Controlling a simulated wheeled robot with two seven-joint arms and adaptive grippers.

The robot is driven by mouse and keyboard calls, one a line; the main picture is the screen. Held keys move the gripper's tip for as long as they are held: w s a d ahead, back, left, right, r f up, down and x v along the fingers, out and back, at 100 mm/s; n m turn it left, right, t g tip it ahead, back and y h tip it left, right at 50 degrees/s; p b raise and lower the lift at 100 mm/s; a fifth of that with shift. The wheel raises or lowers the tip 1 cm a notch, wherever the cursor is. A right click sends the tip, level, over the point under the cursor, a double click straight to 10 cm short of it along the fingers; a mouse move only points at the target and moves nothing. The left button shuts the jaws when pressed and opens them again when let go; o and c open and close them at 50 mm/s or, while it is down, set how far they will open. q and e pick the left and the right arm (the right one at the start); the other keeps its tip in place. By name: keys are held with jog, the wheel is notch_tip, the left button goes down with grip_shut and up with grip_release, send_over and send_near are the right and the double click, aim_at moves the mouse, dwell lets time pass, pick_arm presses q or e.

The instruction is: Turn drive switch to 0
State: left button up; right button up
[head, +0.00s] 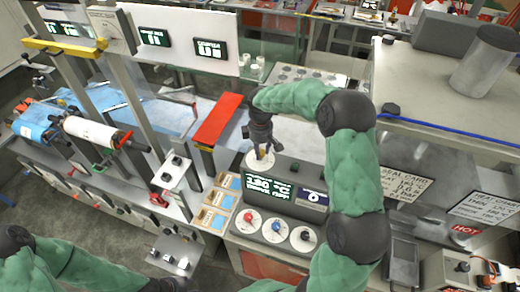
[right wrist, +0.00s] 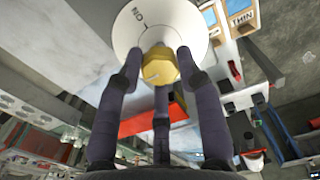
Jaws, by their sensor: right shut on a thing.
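A yellow knob (right wrist: 160,68) sits at the middle of a round white dial (right wrist: 185,25) in the right wrist view. Dark lettering and a line mark the dial's face. In the head view, the dial (head: 250,163) stands at the left end of a grey control box, with the knob (head: 264,154) partly covered. My right gripper (head: 262,143) reaches down over it. Its dark fingers (right wrist: 160,85) are closed around the knob. The knob's exact setting is hard to read. My left gripper is not in view; only part of my left arm shows at the bottom left.
A red-topped post (head: 217,120) stands close left of my right gripper.

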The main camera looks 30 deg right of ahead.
aim_at(261, 152)
jog(key=shift+s+f, duration=0.2)
jog(key=o, duration=1.1)
jog(key=shift+o, duration=0.2)
jog(key=shift+d+r, duration=0.1)
jog(key=shift+w+r, duration=0.1)
jog(key=shift+r, duration=0.25)
notch_tip(261, 152, up, 11)
jog(key=shift+r, duration=0.2)
